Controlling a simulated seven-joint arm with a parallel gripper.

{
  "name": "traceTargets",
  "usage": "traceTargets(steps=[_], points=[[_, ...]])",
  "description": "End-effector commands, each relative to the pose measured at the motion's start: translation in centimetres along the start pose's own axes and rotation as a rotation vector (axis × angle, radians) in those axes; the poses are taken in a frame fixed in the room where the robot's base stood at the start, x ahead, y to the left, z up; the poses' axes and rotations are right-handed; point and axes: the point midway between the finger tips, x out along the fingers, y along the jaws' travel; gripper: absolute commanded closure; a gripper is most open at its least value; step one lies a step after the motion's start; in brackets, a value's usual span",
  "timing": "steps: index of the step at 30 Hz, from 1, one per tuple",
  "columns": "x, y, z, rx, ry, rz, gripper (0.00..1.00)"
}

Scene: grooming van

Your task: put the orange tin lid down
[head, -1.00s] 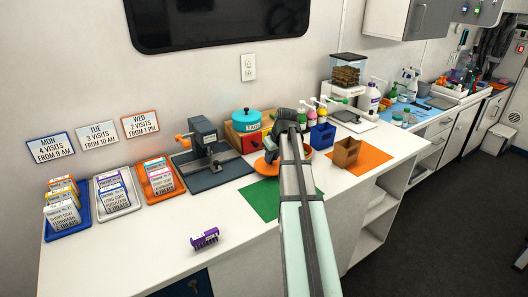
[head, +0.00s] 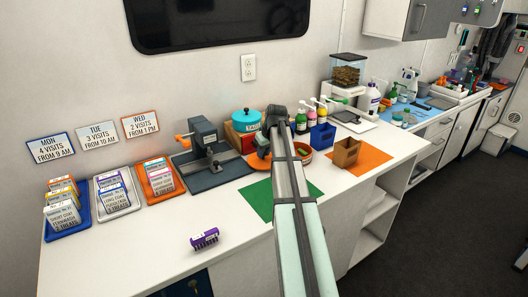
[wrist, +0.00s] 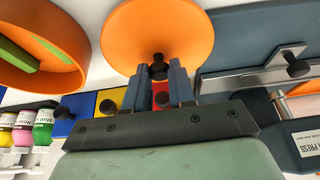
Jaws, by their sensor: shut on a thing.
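The orange tin lid (wrist: 158,28) fills the top middle of the wrist view as an orange disc with a dark knob. My gripper (wrist: 158,82) is shut on that knob. In the head view my gripper (head: 263,147) is above the back of the counter, beside the red box and right of the grey press.
An orange bowl (wrist: 38,60) with something green inside is close to the lid's left. A teal tin (head: 247,119), a grey press (head: 205,150), pump bottles (head: 312,115) and a blue box (head: 322,138) crowd around. The green mat (head: 258,197) looks bare where visible.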

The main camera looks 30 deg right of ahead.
Motion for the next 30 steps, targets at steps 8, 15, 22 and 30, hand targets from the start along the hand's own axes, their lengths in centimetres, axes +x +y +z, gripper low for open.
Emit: traceTargets(steps=[8, 15, 22, 30], points=[[0.2, 0.0, 0.1, 0.0, 0.0, 0.0, 0.61], [0.2, 0.0, 0.1, 0.0, 0.0, 0.0, 0.51], [-0.3, 0.0, -0.1, 0.0, 0.001, 0.0, 0.51], [-4.1, 0.0, 0.0, 0.0, 0.002, 0.001, 0.51]])
